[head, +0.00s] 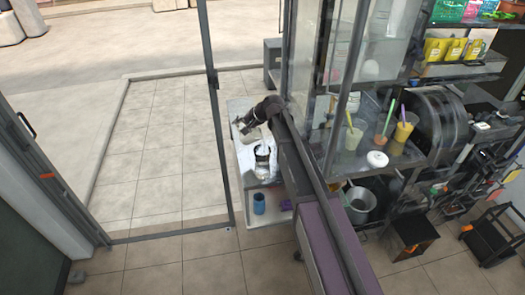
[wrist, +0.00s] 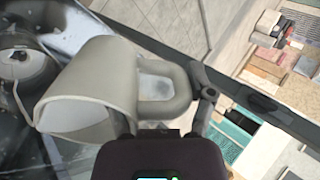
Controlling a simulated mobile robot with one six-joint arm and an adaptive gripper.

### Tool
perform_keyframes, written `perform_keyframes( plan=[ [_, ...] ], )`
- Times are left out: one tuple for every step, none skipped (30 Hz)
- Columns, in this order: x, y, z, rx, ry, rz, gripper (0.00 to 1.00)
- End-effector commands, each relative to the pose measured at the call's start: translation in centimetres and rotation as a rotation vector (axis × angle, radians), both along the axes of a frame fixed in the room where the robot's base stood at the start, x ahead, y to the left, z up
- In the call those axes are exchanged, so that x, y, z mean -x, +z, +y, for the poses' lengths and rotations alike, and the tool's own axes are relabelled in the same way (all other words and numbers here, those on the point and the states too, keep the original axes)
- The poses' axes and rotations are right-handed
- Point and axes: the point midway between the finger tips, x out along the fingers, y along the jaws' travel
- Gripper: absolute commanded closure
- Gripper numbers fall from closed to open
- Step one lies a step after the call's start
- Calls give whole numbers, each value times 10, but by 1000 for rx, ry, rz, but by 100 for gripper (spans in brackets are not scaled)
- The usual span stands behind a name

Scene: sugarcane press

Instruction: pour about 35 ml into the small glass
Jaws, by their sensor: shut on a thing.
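My gripper (wrist: 168,98) is shut on the handle of a cream-coloured jug (wrist: 92,84). In the wrist view the jug is tilted, with its open mouth toward the lower left. No liquid stream shows, and its contents are hidden. In the head view my gripper (head: 252,124) is over the white table (head: 244,160), at its back part. A small clear glass (head: 262,154) appears to stand on the table just in front of my gripper; its fill level is too small to tell. The wrist view shows blurred dark and glassy shapes at the left edge.
A blue cup (head: 259,203) stands on the table's lower shelf. Right of my arm is a glass cabinet with drinks in cups (head: 354,133) and a white round lid (head: 377,159). A metal pot (head: 358,203) sits below. Open tiled floor (head: 165,150) lies left, past a dark door frame (head: 208,70).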

Motion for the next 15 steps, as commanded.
perform_keyframes(
  plan=[
    [0,0,1,-4,0,-1,92],
    [0,0,1,-5,0,-1,92],
    [-1,0,2,-7,0,-2,92],
    [-1,0,2,-9,0,-3,92],
    [-1,0,2,-11,0,-3,92],
    [-2,0,3,-12,0,-4,92],
    [-1,0,3,-15,0,-4,92],
    [-2,0,4,-15,0,-5,92],
    [-3,0,4,-17,0,-5,92],
    [-2,0,4,-18,0,-5,92],
    [-3,0,4,-20,-1,-6,92],
    [-3,-1,4,-23,-1,-7,92],
    [-2,-1,4,-26,-1,-8,92],
    [-3,-1,4,-28,-1,-10,92],
    [-3,-1,5,-32,-1,-11,92]
  ],
)
